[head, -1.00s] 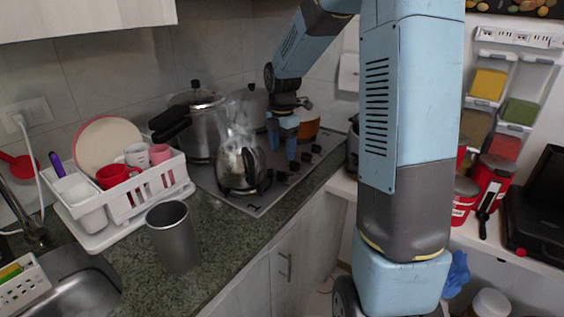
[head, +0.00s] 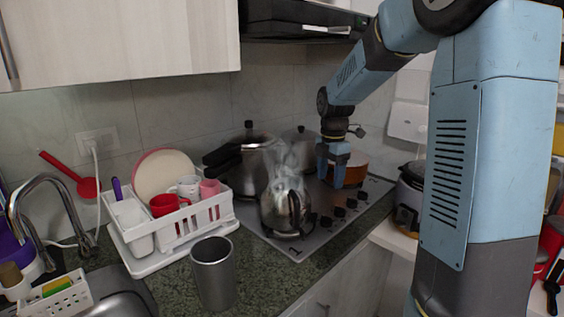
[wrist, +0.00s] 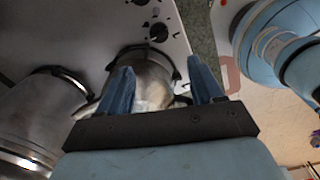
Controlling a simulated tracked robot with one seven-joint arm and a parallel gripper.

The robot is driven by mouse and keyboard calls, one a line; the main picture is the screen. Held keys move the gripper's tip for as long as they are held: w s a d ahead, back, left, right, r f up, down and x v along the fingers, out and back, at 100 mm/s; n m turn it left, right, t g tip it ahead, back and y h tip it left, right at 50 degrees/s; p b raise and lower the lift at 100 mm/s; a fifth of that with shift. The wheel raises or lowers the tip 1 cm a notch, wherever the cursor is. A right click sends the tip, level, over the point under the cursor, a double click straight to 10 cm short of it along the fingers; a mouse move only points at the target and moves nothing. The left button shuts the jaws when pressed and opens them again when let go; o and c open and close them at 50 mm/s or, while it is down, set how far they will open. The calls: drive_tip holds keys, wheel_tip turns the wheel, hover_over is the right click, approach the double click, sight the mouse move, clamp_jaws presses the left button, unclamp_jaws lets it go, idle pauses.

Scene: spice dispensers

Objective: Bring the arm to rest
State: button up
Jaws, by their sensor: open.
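My gripper (head: 335,172) hangs at the end of my blue arm, above the right part of the cooktop in the head view. Its two blue fingers point down, are apart and hold nothing. In the wrist view the open fingers (wrist: 163,85) frame the steel kettle (wrist: 148,80) from above. In the head view the kettle (head: 284,212) stands upright at the front of the cooktop (head: 300,246), left of and nearer than my gripper, with steam rising over it.
A pressure cooker (head: 243,165) and an orange pot (head: 354,172) stand on the stove near my gripper. A white dish rack (head: 190,228) with cups and a steel tumbler (head: 213,270) sit on the left counter. A range hood (head: 300,25) hangs above.

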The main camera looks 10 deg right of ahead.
drive_tip(key=s+r+m+t, duration=0.2)
drive_tip(key=s+r+m, duration=0.2)
drive_tip(key=s+m, duration=0.7)
drive_tip(key=s+a+r+m+t, duration=0.1)
drive_tip(key=s+r+m+t, duration=0.2)
drive_tip(key=s+m, duration=0.8)
drive_tip(key=s+r, duration=0.1)
drive_tip(key=s, duration=0.5)
drive_tip(key=shift+a+r+t, duration=0.25)
drive_tip(key=shift+r+t, duration=0.05)
